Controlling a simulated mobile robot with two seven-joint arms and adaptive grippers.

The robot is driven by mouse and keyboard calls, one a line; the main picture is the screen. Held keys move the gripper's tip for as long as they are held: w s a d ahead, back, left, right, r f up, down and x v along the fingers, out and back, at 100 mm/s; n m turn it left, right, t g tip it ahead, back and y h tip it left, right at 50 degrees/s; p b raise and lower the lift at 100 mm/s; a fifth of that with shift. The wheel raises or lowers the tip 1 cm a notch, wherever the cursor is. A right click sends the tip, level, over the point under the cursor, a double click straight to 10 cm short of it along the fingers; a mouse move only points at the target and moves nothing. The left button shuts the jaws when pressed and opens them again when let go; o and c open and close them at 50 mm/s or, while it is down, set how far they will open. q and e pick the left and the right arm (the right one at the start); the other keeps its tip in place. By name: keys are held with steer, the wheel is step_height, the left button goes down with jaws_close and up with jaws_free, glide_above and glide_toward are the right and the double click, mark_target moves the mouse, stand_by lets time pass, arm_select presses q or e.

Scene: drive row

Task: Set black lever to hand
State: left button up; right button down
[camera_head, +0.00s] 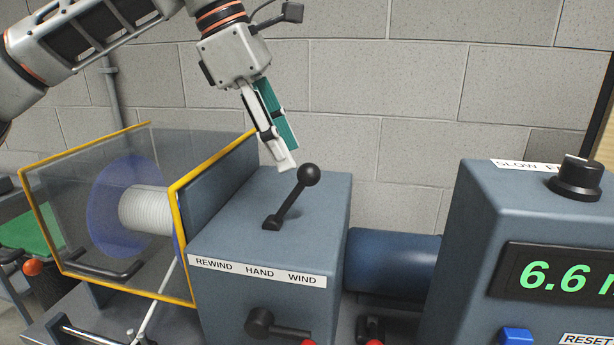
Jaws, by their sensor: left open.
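The black lever (291,199) stands on top of the blue-grey box (225,225), with a round black knob at its upper end. Its foot is roughly behind the word HAND, and its shaft leans to the right, toward the WIND side. A white label (257,272) on the box front reads REWIND, HAND, WIND from left to right. My left gripper (289,157) points down, close above and left of the knob. It is open and holds nothing; the view does not show whether a finger touches the knob. My right gripper is out of view.
A yellow-edged clear guard (183,215) covers a white spool (148,210) at left. Another black handle (260,324) sticks out of the box front. A console (475,215) with a green display and black knob (575,178) stands at right. A block wall is behind.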

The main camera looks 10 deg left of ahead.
mark_target(302, 184)
arm_select(q)
steer(key=x, duration=0.2)
steer(key=b+x, duration=0.1)
steer(key=x, duration=0.2)
steer(key=shift+s, duration=0.25)
steer(key=shift+x, duration=0.95)
steer(key=shift+d+f, duration=0.15)
steer(key=shift+f, duration=0.1)
steer(key=shift+w, duration=0.1)
jaws_close()
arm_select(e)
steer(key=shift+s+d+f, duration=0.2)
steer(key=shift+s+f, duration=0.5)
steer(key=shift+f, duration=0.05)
